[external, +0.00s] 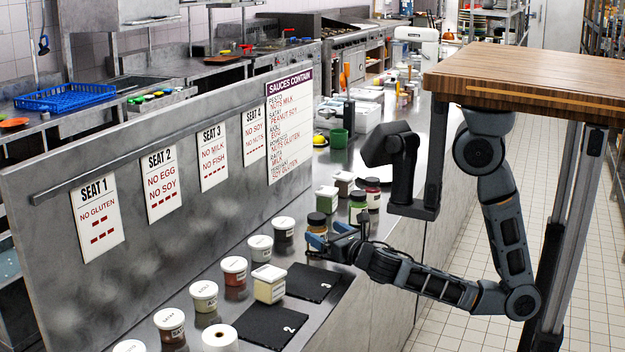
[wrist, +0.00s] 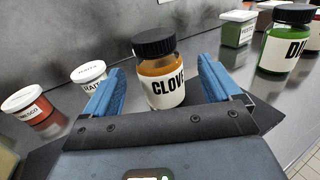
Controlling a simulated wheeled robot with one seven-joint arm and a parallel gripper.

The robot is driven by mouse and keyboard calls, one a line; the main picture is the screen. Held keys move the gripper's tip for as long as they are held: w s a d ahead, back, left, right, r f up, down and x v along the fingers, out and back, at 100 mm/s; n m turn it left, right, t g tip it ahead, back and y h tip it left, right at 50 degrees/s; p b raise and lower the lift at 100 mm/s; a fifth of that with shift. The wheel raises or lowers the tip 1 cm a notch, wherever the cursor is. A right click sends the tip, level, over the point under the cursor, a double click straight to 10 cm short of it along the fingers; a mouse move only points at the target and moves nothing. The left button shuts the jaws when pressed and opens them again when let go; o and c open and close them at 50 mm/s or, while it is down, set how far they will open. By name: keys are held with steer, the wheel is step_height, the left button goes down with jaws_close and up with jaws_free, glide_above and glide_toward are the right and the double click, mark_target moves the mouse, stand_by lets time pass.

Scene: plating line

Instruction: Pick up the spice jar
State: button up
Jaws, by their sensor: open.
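The spice jar labelled CLOVE (wrist: 164,80) has a black lid and orange-brown contents. In the wrist view it stands upright between the two blue fingers of my gripper (wrist: 161,70), with gaps showing at its sides. In the external view the jar (external: 317,222) stands on the steel counter at my gripper (external: 328,237), and the fingers partly hide its lower part. My gripper is open, and its fingers reach low around the jar. Another jar (wrist: 287,45), green with a black lid and a label starting DI, stands to the right in the wrist view.
Tubs with white lids (external: 235,266) line the counter beside the steel partition. A cream tub (external: 269,285) stands near dark numbered mats (external: 270,327). A wooden-topped table (external: 530,75) is at right.

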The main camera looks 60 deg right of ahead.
mark_target(312, 228)
steer(key=shift+f+x, duration=0.2)
steer(key=shift+x, duration=0.8)
steer(key=shift+f+x, duration=0.2)
steer(key=shift+x, duration=0.85)
steer(key=shift+f+x, duration=0.2)
steer(key=shift+x, duration=0.8)
steer(key=c, duration=1.2)
steer(key=shift+c, duration=0.2)
steer(key=shift+r, duration=0.15)
